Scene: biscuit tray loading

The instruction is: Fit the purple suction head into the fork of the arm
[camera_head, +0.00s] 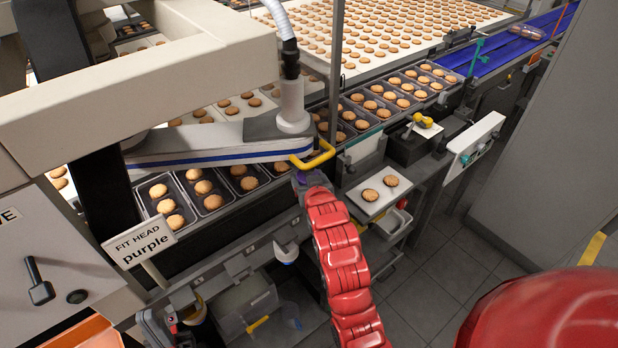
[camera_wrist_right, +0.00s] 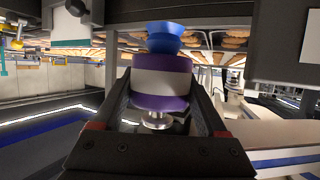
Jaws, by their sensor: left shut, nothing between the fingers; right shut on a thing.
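The suction head (camera_wrist_right: 162,85) fills the middle of the right wrist view. It is purple with a pale band, a blue cup at the picture's top and a metal stud at its bottom. My right gripper (camera_wrist_right: 160,112) is shut on it. In the head view, my red right arm reaches up to a small purple patch (camera_head: 306,178) just below the yellow handle (camera_head: 314,155) at the end of the machine's arm (camera_head: 220,143). The fork is not clearly visible there. The head looks apart from the arm's end. My left gripper is not in view.
A sign (camera_head: 140,238) reads "FIT HEAD purple". Biscuit trays (camera_head: 205,190) run beneath the machine's arm. A white plate (camera_head: 376,193) with two biscuits stands to the right, and a rail edge (camera_head: 230,262) lies left of my arm. The floor (camera_head: 440,265) at right is clear.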

